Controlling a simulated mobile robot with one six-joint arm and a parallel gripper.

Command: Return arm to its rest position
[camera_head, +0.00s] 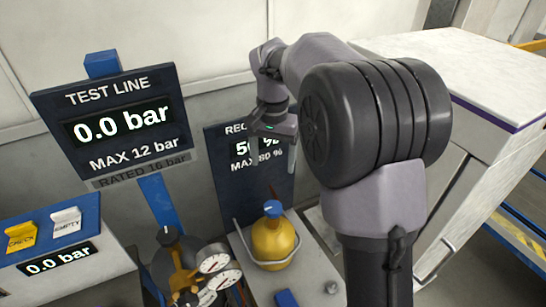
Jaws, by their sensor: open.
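My arm (375,115) rises from the bottom right and bends over to the left at a large dark joint. My gripper (275,150) hangs at its far end, pointing down, in front of the dark "REC..." display (228,185). Its two fingers are apart and nothing shows between them. It is above and apart from a yellow container (275,241) with a blue cap and a wire handle. The arm hides the right part of the display and whatever lies behind the big joint.
A "TEST LINE" display (118,119) reading 0.0 bar stands left on a blue post. Below are pressure gauges (218,268) and a panel with yellow CHECK and white EMPTY tags (66,221). A large white cabinet (470,65) stands right, close to my arm.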

